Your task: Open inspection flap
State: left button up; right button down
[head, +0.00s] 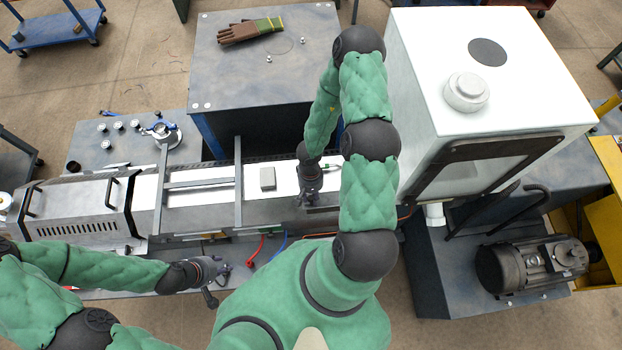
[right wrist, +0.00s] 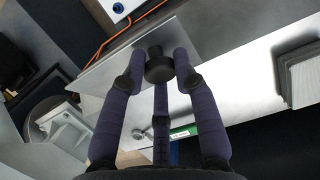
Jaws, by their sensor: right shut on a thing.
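The inspection flap (right wrist: 215,32) is a pale metal plate with a black knob (right wrist: 159,68) in the right wrist view. My right gripper (right wrist: 160,65) has its purple fingers closed around this knob. In the head view my right gripper (head: 309,196) is over the machine's long top, left of the white housing, and mostly hides the knob and flap. I cannot tell how far the flap is tilted. My left gripper (head: 214,282) is empty, its fingers apart, in front of the machine's front edge.
The white housing (head: 420,60) stands to the right, with a motor (head: 530,265) in front of it. A metal frame (head: 200,184) crosses the machine top at left. A grey block (head: 267,179) lies on it. Gloves (head: 250,30) lie on the back table.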

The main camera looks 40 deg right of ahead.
jog(key=c, duration=1.3)
grip_release()
jog(key=shift+w+d, duration=0.1)
jog(key=shift+w, duration=0.05)
jog(key=o, duration=0.4)
jog(key=shift+f, duration=0.1)
jog(key=shift+c, duration=0.2)
jog(key=shift+r, duration=0.25)
jog(key=v, duration=1.1)
jog(key=shift+r, duration=0.2)
jog(key=shift+w+d, duration=0.1)
jog(key=shift+w, duration=0.05)
